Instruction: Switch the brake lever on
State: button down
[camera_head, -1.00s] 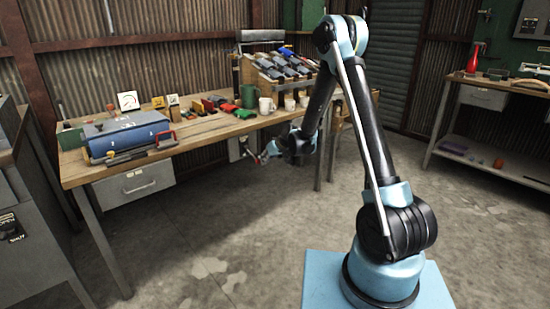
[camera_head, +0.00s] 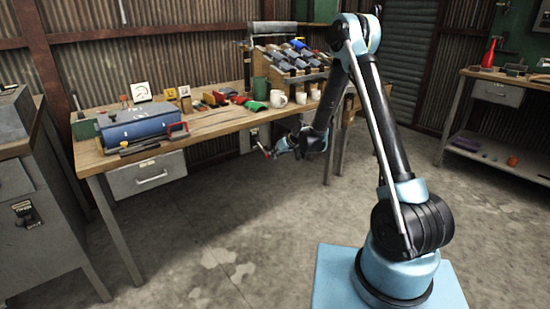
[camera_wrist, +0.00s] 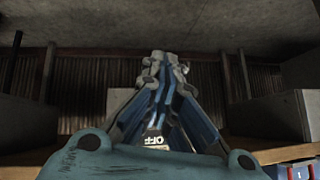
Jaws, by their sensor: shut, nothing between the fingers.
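A grey box (camera_head: 248,138) hangs under the workbench, with what looks like a small lever with a red end (camera_head: 264,150) at its front. My gripper (camera_head: 274,150) is right beside that red end, below the bench edge. Contact between them cannot be made out at this size. In the wrist view my gripper (camera_wrist: 160,62) shows its fingers together, with nothing held. A label reading OFF (camera_wrist: 157,141), upside down, shows low between the finger links. The lever itself cannot be made out in the wrist view.
The workbench (camera_head: 205,124) carries a blue toolbox (camera_head: 138,128), mugs (camera_head: 279,98) and a rack of tools. A drawer (camera_head: 148,176) hangs under its left part. A grey cabinet (camera_head: 60,245) with a switch panel stands at the left. The floor in front is clear.

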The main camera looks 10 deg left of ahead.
jog(key=s+d+r, duration=0.4)
jog(key=s+d, duration=0.2)
jog(key=d, duration=0.5)
dwell(0.3)
